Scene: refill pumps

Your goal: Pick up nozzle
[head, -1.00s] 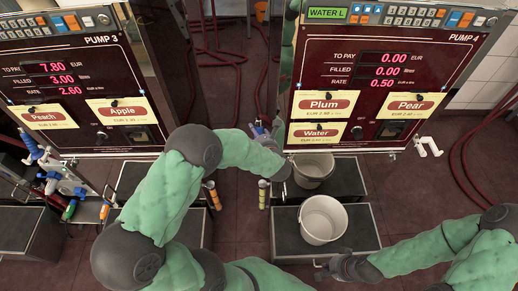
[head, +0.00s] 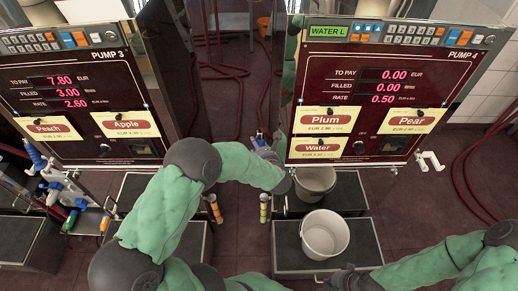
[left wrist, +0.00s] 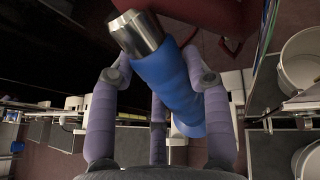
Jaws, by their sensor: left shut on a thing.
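A nozzle with a blue sleeve (left wrist: 182,95) and a metal end fills the middle of the left wrist view, tilted between the purple-grey fingers of my left gripper (left wrist: 158,95). My left gripper is shut on it. In the head view, a small blue part of the nozzle (head: 259,140) shows at the left side of pump 4; my arm hides much of the hand. My right gripper (head: 335,279) is low in the picture, in front of the nearer bucket; its fingers are too small and dark to tell open from shut.
Pump 3 (head: 75,110) stands left and pump 4 (head: 370,110) right. A white bucket (head: 325,234) stands on a dark step below pump 4, another bucket (head: 314,180) behind it. Several nozzles (head: 60,190) hang at pump 3's left. Red hoses (head: 468,150) lie on the floor.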

